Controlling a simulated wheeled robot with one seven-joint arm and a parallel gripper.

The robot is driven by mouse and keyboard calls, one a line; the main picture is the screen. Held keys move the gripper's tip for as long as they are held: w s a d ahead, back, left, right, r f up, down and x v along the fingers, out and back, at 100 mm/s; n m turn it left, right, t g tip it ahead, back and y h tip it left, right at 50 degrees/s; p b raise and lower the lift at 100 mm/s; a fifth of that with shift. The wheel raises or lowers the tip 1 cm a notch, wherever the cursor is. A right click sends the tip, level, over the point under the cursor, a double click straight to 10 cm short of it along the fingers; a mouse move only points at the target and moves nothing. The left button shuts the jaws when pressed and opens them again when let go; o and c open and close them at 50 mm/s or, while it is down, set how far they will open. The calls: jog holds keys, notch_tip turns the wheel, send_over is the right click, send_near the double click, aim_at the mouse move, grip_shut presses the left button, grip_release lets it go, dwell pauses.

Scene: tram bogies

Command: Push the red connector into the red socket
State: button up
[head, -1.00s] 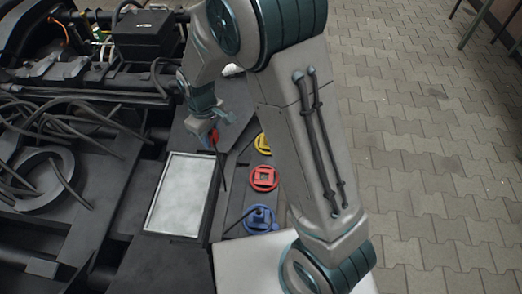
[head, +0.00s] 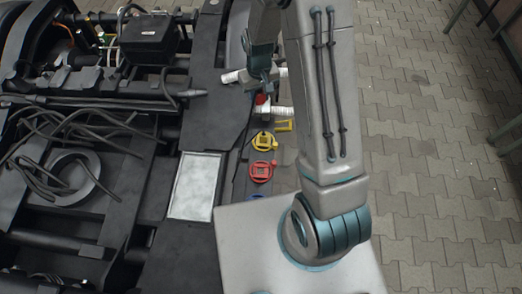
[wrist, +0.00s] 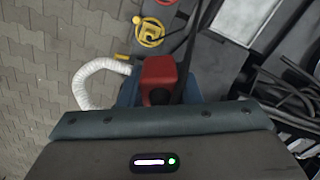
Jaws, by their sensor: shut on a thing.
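The red connector (head: 262,99) is held in my gripper (head: 262,88), at the back of the row of sockets in the head view. In the wrist view the red connector (wrist: 158,72) is a red block with a dark round hole, between my teal fingers. The red socket (head: 261,171) is a red ring with a square centre, apart from the connector and nearer the camera. Only a bit of the red socket (wrist: 166,2) shows at the wrist view's top edge. My fingertips are partly hidden.
A yellow socket (head: 263,140) lies between the connector and the red socket; a yellow square piece (head: 284,125) is beside it. A blue socket (head: 258,197) is nearer. A white ribbed hose (head: 278,112) runs close to my gripper. A grey-topped panel (head: 196,186) lies left.

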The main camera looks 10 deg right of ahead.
jog(key=d+r+m+p, duration=0.2)
jog(key=d+r+p, duration=0.2)
jog(key=r, duration=0.1)
jog(key=shift+d, duration=0.2)
jog(key=shift+a, duration=0.1)
